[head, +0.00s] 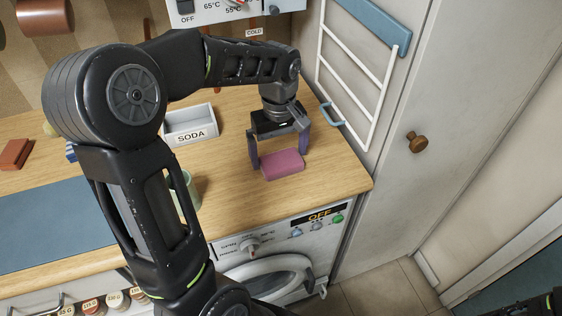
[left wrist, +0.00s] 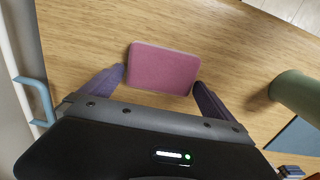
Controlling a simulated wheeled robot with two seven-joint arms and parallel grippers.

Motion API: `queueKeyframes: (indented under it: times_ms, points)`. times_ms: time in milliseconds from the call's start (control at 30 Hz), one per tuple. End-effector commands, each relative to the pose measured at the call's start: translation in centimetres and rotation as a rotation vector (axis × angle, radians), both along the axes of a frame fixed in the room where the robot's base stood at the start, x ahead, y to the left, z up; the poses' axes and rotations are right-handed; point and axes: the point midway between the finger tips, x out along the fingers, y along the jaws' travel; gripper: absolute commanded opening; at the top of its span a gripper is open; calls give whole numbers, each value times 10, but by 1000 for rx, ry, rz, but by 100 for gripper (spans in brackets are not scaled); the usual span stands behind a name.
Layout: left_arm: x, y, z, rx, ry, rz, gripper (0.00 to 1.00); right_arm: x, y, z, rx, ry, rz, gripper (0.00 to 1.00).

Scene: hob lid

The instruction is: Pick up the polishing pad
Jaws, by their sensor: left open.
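The polishing pad is a pink-magenta block (head: 283,164) lying flat on the wooden counter near its right end. It also shows in the left wrist view (left wrist: 164,69), ahead of the jaws. My left gripper (head: 279,156) points down at it from above. Its purple fingers are spread open, one towards each end of the pad, and in the left wrist view (left wrist: 160,80) nothing is between them but the pad beyond. I cannot tell how high the fingertips are above the counter.
A white SODA box (head: 190,125) stands behind and left of the pad. A green cylinder (left wrist: 297,95) stands left of it, partly hidden by my arm in the head view. A white rack (head: 356,75) is on the right wall. A washing machine (head: 270,270) is under the counter.

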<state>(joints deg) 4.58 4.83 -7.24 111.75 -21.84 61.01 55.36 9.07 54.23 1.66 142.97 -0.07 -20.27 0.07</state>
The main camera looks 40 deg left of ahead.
Motion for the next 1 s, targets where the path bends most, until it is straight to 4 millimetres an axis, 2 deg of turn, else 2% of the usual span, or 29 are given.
queueKeyframes:
  times_ms: [467, 1000]
  points:
    - [0, 0, 0, 0, 0, 0, 100, 0, 0, 0, 0, 0, 0, 36]
    - [0, 0, 0, 0, 0, 0, 56, 0, 0, 0, 0, 0, 0, 36]
